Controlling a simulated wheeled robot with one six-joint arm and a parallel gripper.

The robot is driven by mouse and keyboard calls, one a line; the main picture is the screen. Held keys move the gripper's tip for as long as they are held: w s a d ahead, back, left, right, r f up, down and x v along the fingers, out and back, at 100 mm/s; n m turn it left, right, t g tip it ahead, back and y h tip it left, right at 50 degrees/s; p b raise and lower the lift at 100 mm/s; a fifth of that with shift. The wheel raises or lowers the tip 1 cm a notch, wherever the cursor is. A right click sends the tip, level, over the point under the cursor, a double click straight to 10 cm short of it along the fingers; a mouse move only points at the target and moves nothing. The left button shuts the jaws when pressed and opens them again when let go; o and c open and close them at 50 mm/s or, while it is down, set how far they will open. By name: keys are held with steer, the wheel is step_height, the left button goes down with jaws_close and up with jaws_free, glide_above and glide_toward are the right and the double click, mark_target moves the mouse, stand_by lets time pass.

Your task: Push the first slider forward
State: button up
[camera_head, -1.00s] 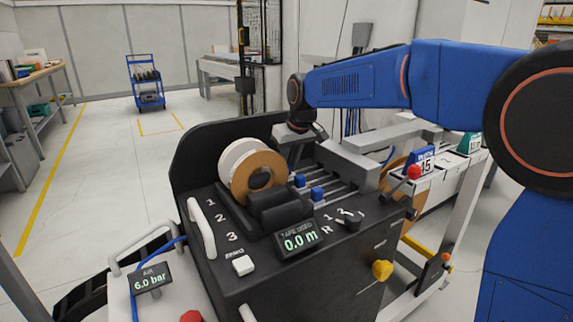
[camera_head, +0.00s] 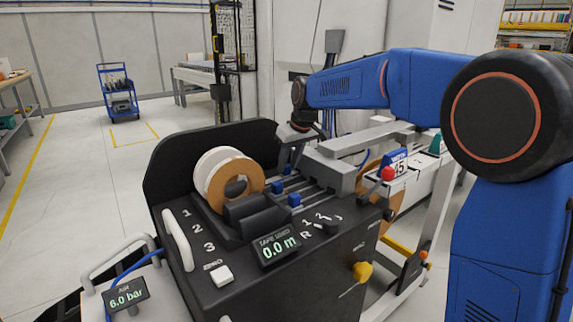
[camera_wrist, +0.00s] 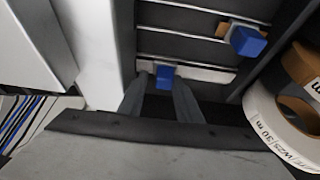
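Blue slider knobs sit on parallel rails on the black edge-banding machine (camera_head: 340,235). In the head view two show, a farther knob (camera_head: 277,187) and a nearer knob (camera_head: 294,200). My gripper (camera_head: 290,150) is low over the far end of the rails, where it hides part of them. In the wrist view a blue knob (camera_wrist: 165,72) lies between the tips of my gripper (camera_wrist: 162,86), near a white strip. The fingers stand apart with gaps beside the knob; I cannot tell if either touches it. Another blue knob (camera_wrist: 248,40) with brown tape behind it is up and right.
Tape rolls (camera_head: 212,172) stand left of the rails; a white roll (camera_wrist: 275,125) is close right of the gripper in the wrist view. A grey metal block (camera_head: 335,170) closes the rails' right side.

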stand_by(0.3)
steer(key=v, duration=1.7)
steer(key=shift+r, duration=0.2)
steer(key=s+d+f+m+h, duration=0.1)
steer(key=s+d+f+m, duration=0.1)
steer(key=s+d+f, duration=0.6)
steer(key=s+d+f+m, duration=0.15)
steer(key=s+d, duration=0.25)
steer(key=s, duration=0.7)
steer(key=s+d+f+m+h, duration=0.1)
steer(key=s+d+f+m, duration=0.1)
steer(key=s+d+f, duration=0.6)
steer(key=s+f+m+t, duration=0.1)
steer(key=s+f, duration=0.7)
steer(key=s, duration=0.4)
steer(key=shift+s+d+f+h, duration=0.15)
steer(key=shift+d+f+h, duration=0.1)
steer(key=shift+d+h, duration=0.05)
